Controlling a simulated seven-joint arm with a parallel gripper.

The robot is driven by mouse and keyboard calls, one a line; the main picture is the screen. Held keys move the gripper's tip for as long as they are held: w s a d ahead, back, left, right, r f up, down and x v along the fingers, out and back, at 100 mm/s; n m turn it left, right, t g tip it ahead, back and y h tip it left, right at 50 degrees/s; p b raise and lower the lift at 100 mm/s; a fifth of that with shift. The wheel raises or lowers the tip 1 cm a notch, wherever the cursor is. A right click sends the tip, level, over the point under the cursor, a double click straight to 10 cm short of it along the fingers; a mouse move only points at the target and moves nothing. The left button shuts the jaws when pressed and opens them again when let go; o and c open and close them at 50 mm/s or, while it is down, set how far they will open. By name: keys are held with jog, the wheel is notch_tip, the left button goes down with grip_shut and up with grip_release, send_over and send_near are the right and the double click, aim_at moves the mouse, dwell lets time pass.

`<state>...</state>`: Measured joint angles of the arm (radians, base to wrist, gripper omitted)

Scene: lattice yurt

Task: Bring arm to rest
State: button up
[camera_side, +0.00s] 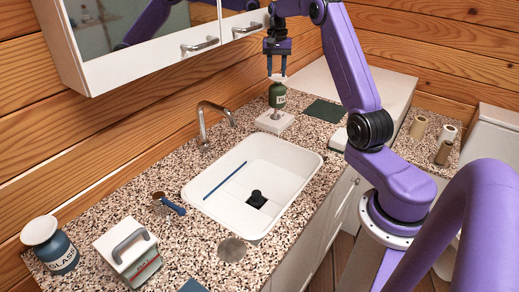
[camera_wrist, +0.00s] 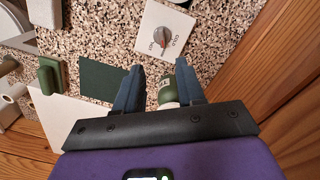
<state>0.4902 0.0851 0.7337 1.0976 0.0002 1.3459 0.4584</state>
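My gripper (camera_side: 278,76) points down over the far end of the counter, with its two blue fingers parted. A green bottle (camera_side: 277,95) with a pale label and a white top is directly below the fingertips in the side view. In the wrist view the bottle (camera_wrist: 165,92) shows between the fingers (camera_wrist: 160,75), closer to the right one, with a gap to the left one. I cannot tell whether the right finger touches it. The gripper's dark base hides part of the bottle.
A white block with a dial (camera_wrist: 162,38) is close to the bottle. The sink (camera_side: 205,203) holds a blue stick and a black plug, with a faucet (camera_side: 204,125) behind. A labelled jar (camera_side: 50,245), handled box (camera_side: 128,253) and scoop (camera_side: 168,204) stand left. A cabinet (camera_side: 150,40) hangs above.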

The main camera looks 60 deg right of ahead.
jog(key=s+a+f+n+g+y, duration=0.1)
jog(key=s+a+f+n+g, duration=0.15)
jog(key=s+a+f, duration=0.55)
jog(key=s+a+r+n+h, duration=0.1)
jog(key=s+a+r+n, duration=0.15)
jog(key=a, duration=0.45)
jog(key=s+a+r+n, duration=0.1)
jog(key=a+n, duration=0.2)
jog(key=a, duration=0.4)
jog(key=s+a+r+n+h, duration=0.1)
jog(key=s+a+r+n, duration=0.15)
jog(key=a, duration=0.45)
jog(key=s+a+n+t, duration=0.1)
jog(key=s+a+n, duration=0.1)
jog(key=s+n, duration=0.2)
jog(key=s+a+r+n+t, duration=0.1)
jog(key=s+a+n, duration=0.2)
jog(key=s, duration=0.7)
jog(key=s+a+n+t+y, duration=0.1)
jog(key=s+a+n, duration=0.2)
jog(key=s+n, duration=0.4)
jog(key=shift+s+a+r, duration=0.15)
jog(key=shift+a+r, duration=0.05)
